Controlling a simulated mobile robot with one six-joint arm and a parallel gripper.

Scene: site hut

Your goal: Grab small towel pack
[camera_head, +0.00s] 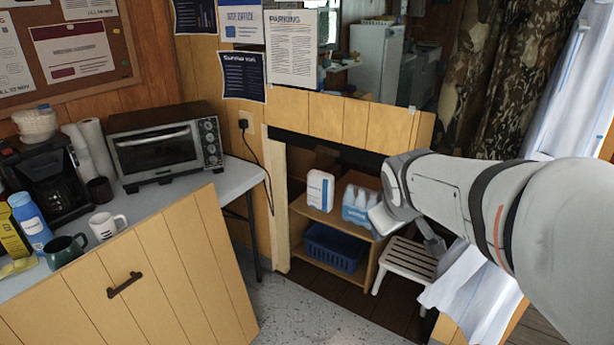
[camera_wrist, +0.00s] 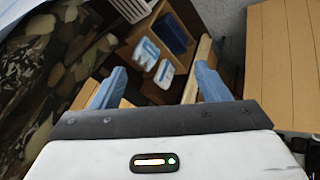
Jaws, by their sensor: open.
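A small white pack with a blue label (camera_head: 320,189), which looks like the towel pack, stands upright on the upper shelf of a low cabinet. It also shows in the wrist view (camera_wrist: 163,73), ahead of my gripper and between its fingers in the picture, still at a distance. My gripper (camera_wrist: 160,86) is open and empty, its two blue-grey fingers spread wide. In the head view my arm reaches in from the right, and the fingertips are hard to make out there.
A pack of pale blue bottles (camera_head: 360,205) stands right of the towel pack. A blue basket (camera_head: 334,248) sits on the shelf below. A white stool (camera_head: 408,265) stands right of the cabinet. An open wooden door panel (camera_head: 150,275) and a counter with a toaster oven (camera_head: 165,145) are left.

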